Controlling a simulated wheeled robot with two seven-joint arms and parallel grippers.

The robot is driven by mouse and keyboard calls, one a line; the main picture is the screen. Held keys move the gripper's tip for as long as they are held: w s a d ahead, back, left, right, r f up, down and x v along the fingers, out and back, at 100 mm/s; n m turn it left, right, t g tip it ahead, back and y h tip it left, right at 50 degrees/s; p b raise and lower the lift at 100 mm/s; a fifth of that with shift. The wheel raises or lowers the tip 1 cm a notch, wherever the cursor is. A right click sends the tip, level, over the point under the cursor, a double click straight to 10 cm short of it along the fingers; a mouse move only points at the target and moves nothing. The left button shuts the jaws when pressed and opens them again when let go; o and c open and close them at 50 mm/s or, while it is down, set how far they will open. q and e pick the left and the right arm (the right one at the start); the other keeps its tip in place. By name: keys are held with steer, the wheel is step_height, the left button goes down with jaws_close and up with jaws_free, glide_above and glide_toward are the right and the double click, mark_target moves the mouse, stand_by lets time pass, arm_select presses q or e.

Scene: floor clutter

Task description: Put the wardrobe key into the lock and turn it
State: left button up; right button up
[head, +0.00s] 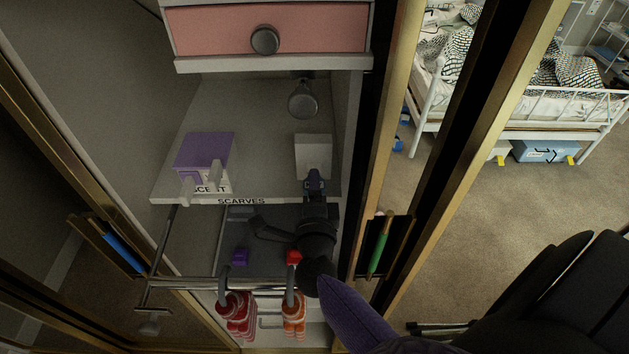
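My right gripper (315,182) reaches into the open wardrobe from below. Its dark fingertips are at the front of a small white block (313,152) on the shelf; I cannot tell whether they touch it. The fingers look close together, but I cannot make out whether they hold anything. I cannot identify the wardrobe key or its lock for certain. My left gripper is not in view.
A pink drawer (210,32) with a round knob is above. A purple box (204,150) stands left on the shelf (262,120), labelled SCARVES. Below are a rail (185,284) and red-and-white striped items (236,316). Gold-framed doors (395,120) flank the opening.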

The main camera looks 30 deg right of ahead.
steer(key=v, duration=0.9)
steer(key=shift+p, duration=0.4)
steer(key=shift+s, duration=0.15)
